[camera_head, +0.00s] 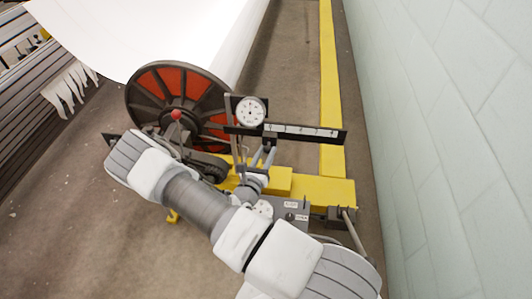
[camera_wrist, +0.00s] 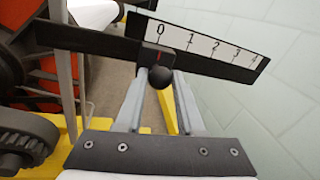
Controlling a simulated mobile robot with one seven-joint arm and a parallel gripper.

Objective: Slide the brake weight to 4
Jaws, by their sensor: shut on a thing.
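The brake weight (camera_wrist: 157,57) is a small dark block with a red pointer line and a round black knob (camera_wrist: 161,77). It sits on the black lever bar (camera_wrist: 100,40), which has a white scale (camera_wrist: 203,50) marked 0 to 4. The red line stands just under the 0. My gripper (camera_wrist: 163,80) is shut on the knob, a finger on each side. In the head view my gripper (camera_head: 267,150) is just below the lever bar (camera_head: 325,134), with the weight at the left end of the scale.
A round white dial (camera_head: 250,112) stands above the bar's left part. A large red and black wheel (camera_head: 160,85) is to the left. A yellow machine base (camera_head: 310,187) lies below. A pale tiled wall (camera_head: 430,120) is at right.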

